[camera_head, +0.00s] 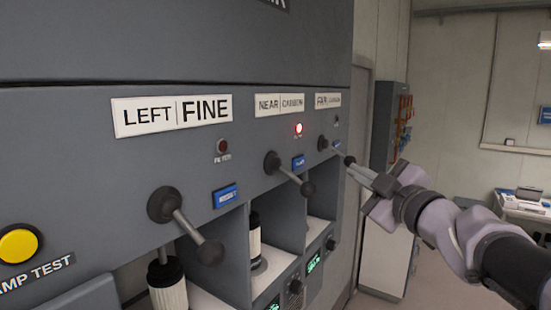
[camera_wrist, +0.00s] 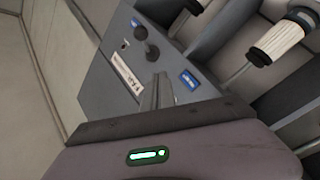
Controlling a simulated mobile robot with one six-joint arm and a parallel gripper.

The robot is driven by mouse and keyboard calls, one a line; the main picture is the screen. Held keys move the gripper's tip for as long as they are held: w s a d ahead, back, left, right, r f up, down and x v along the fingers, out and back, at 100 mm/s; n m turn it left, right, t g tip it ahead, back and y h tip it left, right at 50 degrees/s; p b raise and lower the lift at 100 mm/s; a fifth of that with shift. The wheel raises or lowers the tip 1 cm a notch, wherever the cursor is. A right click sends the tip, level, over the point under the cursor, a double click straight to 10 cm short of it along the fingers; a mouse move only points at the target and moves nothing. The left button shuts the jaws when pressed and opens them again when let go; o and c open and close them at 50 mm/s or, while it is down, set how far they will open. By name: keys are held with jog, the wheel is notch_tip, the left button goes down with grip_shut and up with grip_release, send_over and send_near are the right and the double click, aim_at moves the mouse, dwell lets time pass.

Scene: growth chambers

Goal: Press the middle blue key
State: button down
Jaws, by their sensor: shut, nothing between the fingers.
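The middle blue key (camera_head: 298,162) is on the grey panel, below a lit red lamp and just right of the middle lever's pivot, in the head view. My gripper (camera_head: 352,163) is shut and empty, to the right of this key and apart from it, close to the far lever (camera_head: 324,144) and the far blue key (camera_head: 337,143). In the wrist view my gripper's fingers (camera_wrist: 157,92) lie between a blue key on the right (camera_wrist: 189,80) and a white label (camera_wrist: 125,78). I cannot tell which key that is, nor whether the fingertips touch the panel.
The near blue key (camera_head: 226,196) and a long lever (camera_head: 188,225) sit under the LEFT FINE label. The middle lever (camera_head: 290,174) sticks out in front of the panel. Open bays hold white and black cylinders below. A yellow button (camera_head: 18,244) is at far left.

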aim_at(304, 158)
jog(key=w+a+b, duration=0.2)
jog(key=w+a, duration=0.3)
jog(key=a, duration=0.2)
jog(key=shift+w+a, duration=0.15)
jog(key=shift+a, duration=0.05)
jog(key=shift+a, duration=0.1)
dwell(1.9)
jog(key=shift+w+a, duration=0.1)
jog(key=shift+w, duration=0.15)
